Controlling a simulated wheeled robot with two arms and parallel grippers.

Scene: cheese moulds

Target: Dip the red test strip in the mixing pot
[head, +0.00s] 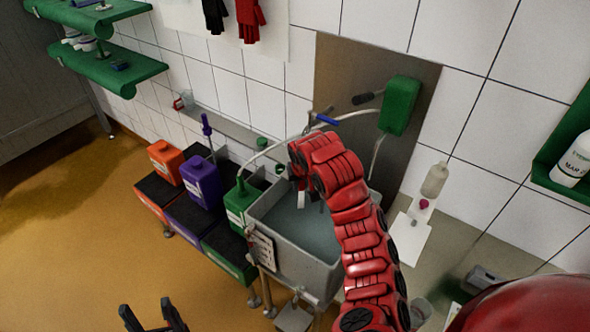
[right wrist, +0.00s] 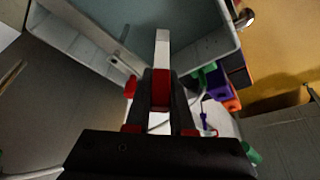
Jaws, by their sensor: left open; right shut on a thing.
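My right gripper (right wrist: 161,88) is shut on the red test strip (right wrist: 162,55), which has a red part between the fingers and a white end pointing away from them. In the head view the strip's pale end (head: 301,200) shows just below the right wrist, over the left part of a grey rectangular basin (head: 267,204) holding grey-blue liquid. This basin is the only pot-like vessel I make out. I cannot tell whether the strip touches the liquid. My red right arm hides the basin's right part. My left gripper (head: 153,318) is open and empty at the bottom edge.
Orange (head: 166,160), purple (head: 202,182) and green (head: 241,204) jugs stand in a row left of the basin. A green box (head: 400,105) and hose hang on the wall behind. A bottle (head: 435,180) stands right. Open floor lies to the left.

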